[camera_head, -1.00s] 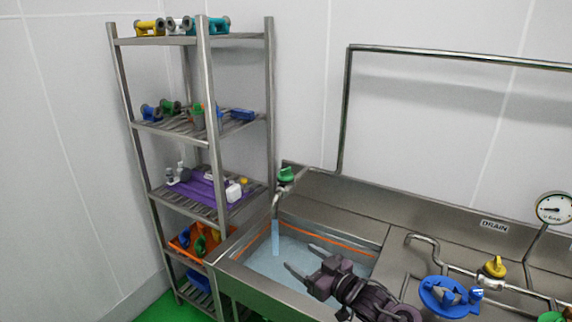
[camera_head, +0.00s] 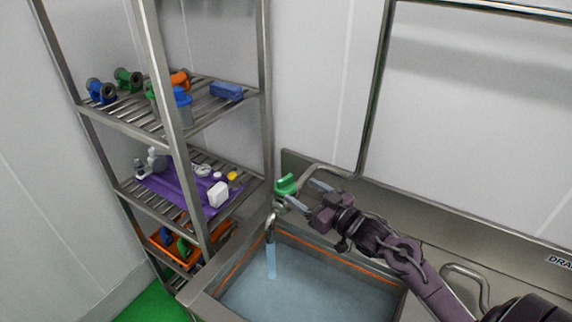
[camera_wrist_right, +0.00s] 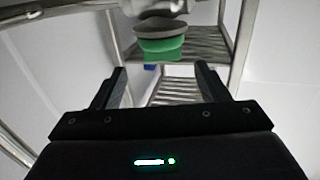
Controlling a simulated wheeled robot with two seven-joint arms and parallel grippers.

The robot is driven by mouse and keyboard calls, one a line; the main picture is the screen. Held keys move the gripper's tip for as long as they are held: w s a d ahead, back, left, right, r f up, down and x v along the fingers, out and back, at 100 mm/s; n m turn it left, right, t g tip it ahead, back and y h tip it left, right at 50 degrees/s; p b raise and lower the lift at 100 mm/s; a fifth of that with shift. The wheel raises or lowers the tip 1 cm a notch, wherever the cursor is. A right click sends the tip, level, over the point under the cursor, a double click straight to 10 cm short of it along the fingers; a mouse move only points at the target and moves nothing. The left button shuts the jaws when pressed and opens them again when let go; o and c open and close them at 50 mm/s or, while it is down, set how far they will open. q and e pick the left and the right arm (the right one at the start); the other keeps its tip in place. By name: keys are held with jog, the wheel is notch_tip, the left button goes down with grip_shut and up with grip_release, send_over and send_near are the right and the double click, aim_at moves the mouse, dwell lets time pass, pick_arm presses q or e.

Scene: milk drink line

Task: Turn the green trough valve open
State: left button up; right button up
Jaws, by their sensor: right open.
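The green trough valve (camera_head: 286,184) sits on top of the curved metal tap at the back left corner of the sink trough (camera_head: 300,284). A pale blue stream hangs below the tap spout (camera_head: 270,258). My right gripper (camera_head: 298,192) is open, with its fingers pointing at the valve from the right and close to it. In the right wrist view the green valve (camera_wrist_right: 160,46) shows ahead of the two spread fingers (camera_wrist_right: 160,78), above the middle of the gap. Nothing is between the fingers. My left gripper is not in view.
A metal shelf rack (camera_head: 170,90) stands left of the trough, holding coloured fittings, a purple mat (camera_head: 175,198) and an orange crate (camera_head: 160,247). A metal pipe frame (camera_head: 376,85) rises behind the trough. Another bent pipe (camera_head: 468,275) stands at the right.

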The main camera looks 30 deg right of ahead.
aim_at(288, 180)
jog(key=shift+w+a+r+p, duration=0.35)
jog(key=shift+w, duration=0.2)
jog(key=p+x, duration=0.1)
jog(key=x, duration=0.1)
jog(key=shift+w+a, duration=0.1)
jog(key=shift+w, duration=0.15)
jog(key=x, duration=0.3)
jog(key=shift+w+f+p, duration=0.2)
jog(key=shift+w+p, duration=0.05)
jog(key=shift+p, duration=0.15)
jog(key=shift+c, duration=2.1)
jog(key=c, duration=0.6)
jog(key=shift+o, duration=0.2)
jog(key=n+g+y+b, duration=0.1)
jog(key=n+y+b, duration=0.1)
jog(key=shift+f+y, duration=0.15)
jog(key=shift+y, duration=0.25)
jog(key=shift+n+g+y+b, duration=0.4)
jog(key=shift+n+g+y, duration=0.1)
jog(key=shift+y, duration=0.2)
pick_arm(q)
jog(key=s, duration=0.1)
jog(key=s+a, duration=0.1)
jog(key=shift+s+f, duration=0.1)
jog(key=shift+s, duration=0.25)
